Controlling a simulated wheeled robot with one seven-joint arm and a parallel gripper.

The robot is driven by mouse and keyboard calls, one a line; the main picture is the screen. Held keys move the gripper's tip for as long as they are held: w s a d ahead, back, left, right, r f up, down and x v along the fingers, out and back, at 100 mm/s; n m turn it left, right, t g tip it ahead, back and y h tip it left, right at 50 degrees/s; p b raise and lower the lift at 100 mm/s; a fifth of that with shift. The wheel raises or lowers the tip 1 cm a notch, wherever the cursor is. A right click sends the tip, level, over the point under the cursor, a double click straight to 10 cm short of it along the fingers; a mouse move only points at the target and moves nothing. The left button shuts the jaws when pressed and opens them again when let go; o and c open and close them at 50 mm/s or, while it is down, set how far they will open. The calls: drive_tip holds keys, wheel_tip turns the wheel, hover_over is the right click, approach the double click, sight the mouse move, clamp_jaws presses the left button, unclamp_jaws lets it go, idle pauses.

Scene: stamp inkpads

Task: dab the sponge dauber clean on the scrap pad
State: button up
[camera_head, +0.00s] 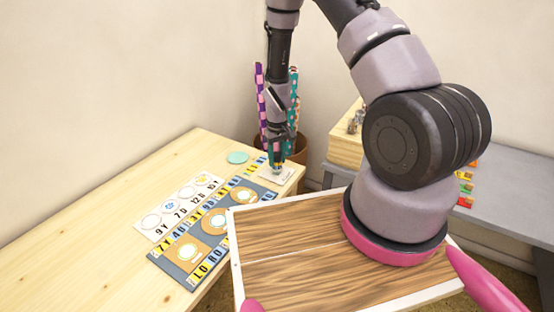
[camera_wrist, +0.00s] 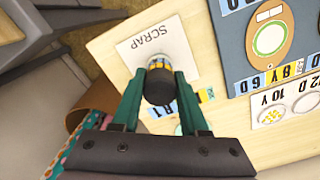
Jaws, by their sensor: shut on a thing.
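My gripper (camera_wrist: 159,84) points down at the table's far right corner and is shut on the sponge dauber (camera_wrist: 158,86), a short cylinder with a dark end towards the wrist camera and a yellow, patterned band. The scrap pad (camera_wrist: 133,47), a white square marked SCRAP, lies below it. In the head view the scrap pad (camera_head: 276,175) shows under the gripper (camera_head: 277,160). The dauber overlaps the pad's edge in the wrist view; I cannot tell whether its sponge touches the pad, as the sponge end is hidden.
A grey-blue board (camera_head: 178,272) with lettered strips and round pads and a white card (camera_head: 150,232) with circles lie left of the pad. A teal disc (camera_head: 238,157) is behind. A brown bin (camera_head: 300,147) with patterned rolls stands beyond the corner. Bare wood (camera_head: 85,225) is at left.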

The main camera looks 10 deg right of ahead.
sight(277, 154)
drive_tip(key=shift+r, duration=2.25)
drive_tip(key=shift+f, duration=2.25)
drive_tip(key=shift+f, duration=0.6)
drive_tip(key=shift+r, duration=0.15)
drive_tip(key=shift+r, duration=0.45)
drive_tip(key=shift+r, duration=0.1)
